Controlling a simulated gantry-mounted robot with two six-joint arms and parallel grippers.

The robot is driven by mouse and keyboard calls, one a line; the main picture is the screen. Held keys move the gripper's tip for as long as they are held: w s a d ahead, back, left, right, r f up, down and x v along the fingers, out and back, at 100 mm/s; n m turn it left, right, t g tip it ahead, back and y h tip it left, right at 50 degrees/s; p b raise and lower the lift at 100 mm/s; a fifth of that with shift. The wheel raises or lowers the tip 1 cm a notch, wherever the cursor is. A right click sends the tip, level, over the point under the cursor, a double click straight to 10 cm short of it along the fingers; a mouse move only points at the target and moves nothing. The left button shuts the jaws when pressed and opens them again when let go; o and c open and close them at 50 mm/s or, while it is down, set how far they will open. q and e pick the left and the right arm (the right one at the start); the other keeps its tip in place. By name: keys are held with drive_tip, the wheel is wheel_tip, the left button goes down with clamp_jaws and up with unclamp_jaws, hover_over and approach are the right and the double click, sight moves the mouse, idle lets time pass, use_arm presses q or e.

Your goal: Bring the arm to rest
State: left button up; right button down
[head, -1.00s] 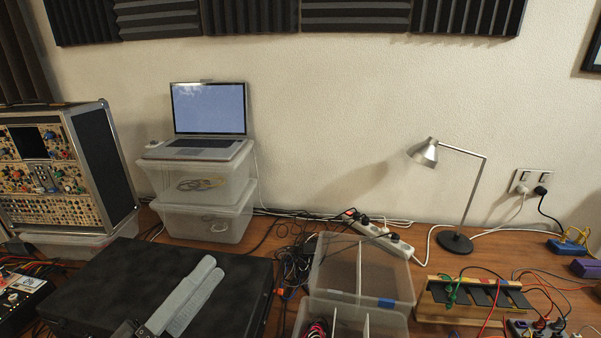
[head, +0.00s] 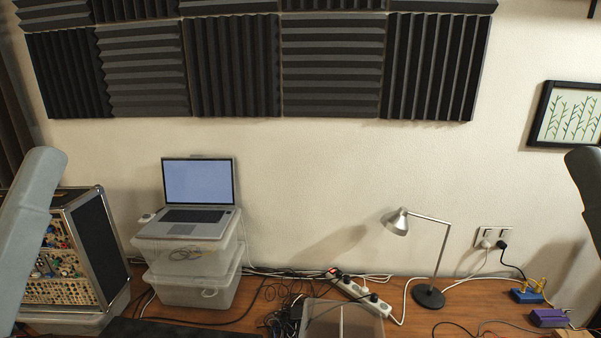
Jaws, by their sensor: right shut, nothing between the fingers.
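A grey rounded link of my left arm stands at the left edge, in front of the synth case (head: 92,245). The left gripper's fingers are outside the frame.
A laptop (head: 197,190) stands on stacked clear boxes (head: 190,290) at the back. A desk lamp (head: 396,221), a power strip (head: 360,295), a clear bin (head: 370,322) and loose cables are on the table (head: 460,302). Foam panels (head: 235,65) and a picture (head: 567,117) hang on the wall.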

use_arm(q)
wheel_tip(320, 180, up, 16)
drive_tip(key=p, duration=1.2)
drive_tip(key=shift+p, duration=0.3)
use_arm(e)
wheel_tip(320, 180, up, 16)
use_arm(q)
drive_tip(key=shift+r, duration=0.1)
use_arm(e)
drive_tip(key=shift+r, duration=0.1)
